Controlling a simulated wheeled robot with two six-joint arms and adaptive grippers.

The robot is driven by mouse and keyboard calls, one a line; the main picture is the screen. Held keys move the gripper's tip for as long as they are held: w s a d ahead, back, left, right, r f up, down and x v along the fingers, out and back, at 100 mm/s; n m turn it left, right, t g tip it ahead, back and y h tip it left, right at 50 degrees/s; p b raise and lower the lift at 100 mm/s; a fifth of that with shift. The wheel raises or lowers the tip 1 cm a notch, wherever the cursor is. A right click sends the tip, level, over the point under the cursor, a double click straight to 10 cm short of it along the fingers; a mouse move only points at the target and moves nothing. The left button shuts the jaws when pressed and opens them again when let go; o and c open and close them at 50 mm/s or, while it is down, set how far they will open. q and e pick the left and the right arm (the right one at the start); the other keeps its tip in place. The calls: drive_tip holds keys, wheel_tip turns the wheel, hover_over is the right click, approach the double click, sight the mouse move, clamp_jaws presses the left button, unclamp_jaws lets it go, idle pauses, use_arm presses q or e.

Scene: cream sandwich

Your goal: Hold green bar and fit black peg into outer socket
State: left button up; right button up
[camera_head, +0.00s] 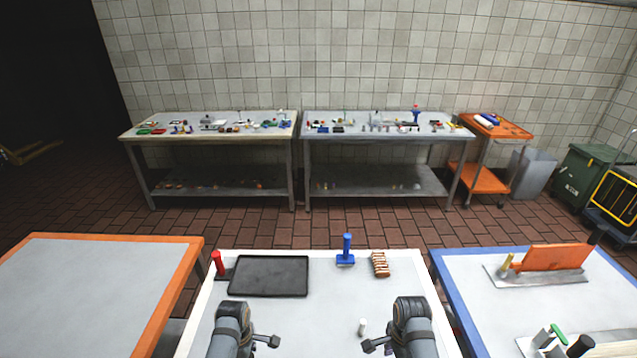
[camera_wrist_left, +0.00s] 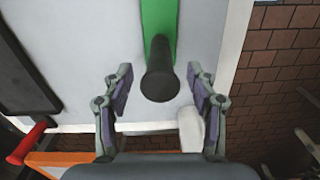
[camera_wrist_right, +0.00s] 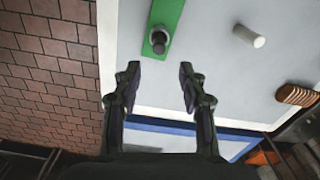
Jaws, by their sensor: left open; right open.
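A green bar (camera_wrist_left: 160,25) lies on the white table in the left wrist view. A black peg (camera_wrist_left: 160,82) stands over its near end, between the spread fingers of my open left gripper (camera_wrist_left: 158,76), with gaps on both sides. In the right wrist view, the green bar (camera_wrist_right: 166,14) carries a grey ring-shaped socket (camera_wrist_right: 159,33) with a dark round post (camera_wrist_right: 158,48) beside or in it; I cannot tell which. My right gripper (camera_wrist_right: 159,72) is open and empty, just short of the bar's end. The front table's bar is not visible in the head view.
A white cylinder (camera_head: 362,327), black tray (camera_head: 268,276), red handle (camera_head: 217,262), blue upright piece (camera_head: 346,252) and brown ribbed block (camera_head: 380,264) are on the front table (camera_head: 325,295). The middle is clear. Side tables flank it.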

use_arm(q)
drive_tip(key=shift+r, duration=2.65)
drive_tip(key=shift+o, duration=0.5)
drive_tip(key=o, duration=0.5)
